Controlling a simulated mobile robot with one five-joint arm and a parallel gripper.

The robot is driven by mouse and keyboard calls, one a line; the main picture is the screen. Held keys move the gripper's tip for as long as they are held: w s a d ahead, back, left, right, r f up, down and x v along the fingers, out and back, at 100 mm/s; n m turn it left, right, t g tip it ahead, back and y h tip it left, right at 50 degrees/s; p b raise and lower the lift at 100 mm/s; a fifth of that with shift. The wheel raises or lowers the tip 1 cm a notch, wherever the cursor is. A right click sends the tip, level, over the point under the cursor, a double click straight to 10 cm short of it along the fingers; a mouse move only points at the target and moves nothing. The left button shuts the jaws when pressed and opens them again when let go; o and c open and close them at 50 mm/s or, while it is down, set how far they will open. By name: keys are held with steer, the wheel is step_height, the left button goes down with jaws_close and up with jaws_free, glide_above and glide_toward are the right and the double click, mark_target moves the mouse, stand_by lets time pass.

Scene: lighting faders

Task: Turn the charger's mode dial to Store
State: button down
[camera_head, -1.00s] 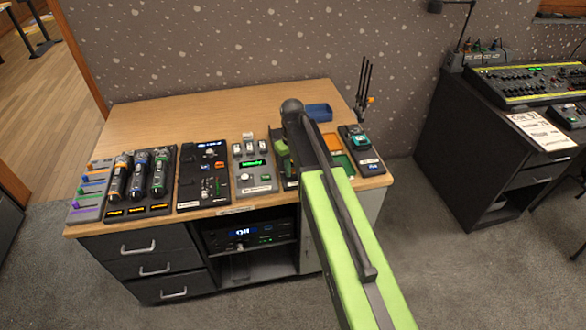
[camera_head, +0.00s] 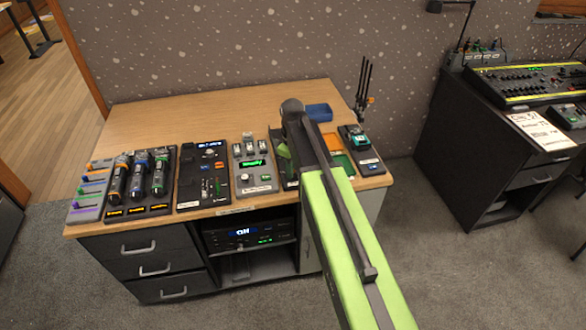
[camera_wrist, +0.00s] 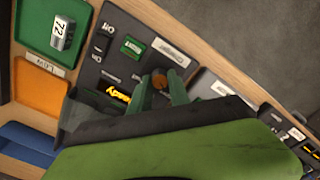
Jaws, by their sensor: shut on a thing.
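The charger is a dark panel (camera_wrist: 118,68) in the wrist view, with a printed "Charger" label and a lit yellow readout. Its mode dial (camera_wrist: 160,79) is a small brown round knob. My gripper (camera_wrist: 164,86) has its two green fingers shut on the dial, one on each side. The dial's pointer and mode marks are too small or covered to read. In the head view my arm hides most of the charger, and the dial cannot be seen.
A green tray (camera_wrist: 35,42), an orange tray (camera_wrist: 38,98) and a blue tray (camera_wrist: 33,138) lie beside the charger. A grey panel with a green display (camera_head: 252,178) stands left of my arm in the head view.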

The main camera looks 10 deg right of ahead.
steer(key=c, duration=1.2)
jaws_free()
steer(key=shift+c, duration=0.2)
step_height(320, 180, up, 18)
steer(key=p, duration=1.7)
steer(key=shift+f, duration=0.25)
